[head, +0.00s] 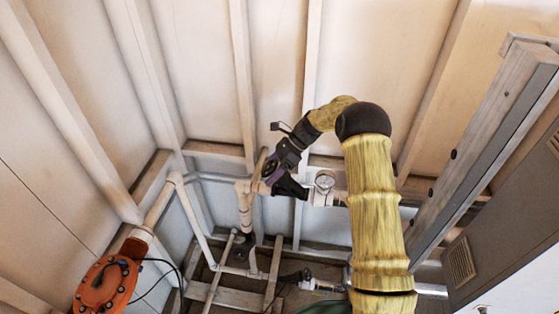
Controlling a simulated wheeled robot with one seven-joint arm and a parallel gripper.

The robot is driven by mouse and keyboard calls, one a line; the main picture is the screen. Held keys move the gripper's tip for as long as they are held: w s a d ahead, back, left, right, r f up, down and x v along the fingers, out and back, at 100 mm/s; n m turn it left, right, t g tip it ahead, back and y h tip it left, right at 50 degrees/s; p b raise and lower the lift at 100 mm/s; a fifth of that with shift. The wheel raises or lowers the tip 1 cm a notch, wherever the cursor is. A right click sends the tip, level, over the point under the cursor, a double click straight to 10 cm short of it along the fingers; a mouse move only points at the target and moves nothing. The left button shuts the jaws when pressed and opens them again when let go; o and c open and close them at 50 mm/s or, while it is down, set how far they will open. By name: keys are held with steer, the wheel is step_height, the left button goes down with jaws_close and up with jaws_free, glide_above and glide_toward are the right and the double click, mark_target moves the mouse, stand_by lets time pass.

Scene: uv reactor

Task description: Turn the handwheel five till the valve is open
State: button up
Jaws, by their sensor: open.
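My gripper (284,181) is at the end of my yellow arm, near the middle of the view. Its dark jaws point down and are spread open, close to the light pipework (243,197) by the wall. I cannot make out a handwheel marked five. The gripper and arm cover part of the pipework, and the fittings there are small, so I cannot tell whether the jaws touch anything or how the valve stands.
An orange housing (105,283) with a black cable is at the lower left. A dark fitting (297,277) is on the lower pipe. A grey cabinet (500,240) and a slanted beam (485,150) bound the right side.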

steer(key=b+v, duration=0.5)
steer(key=v, duration=1.2)
steer(key=shift+s+r, duration=0.15)
steer(key=shift+s, duration=0.05)
steer(key=shift+o, duration=0.2)
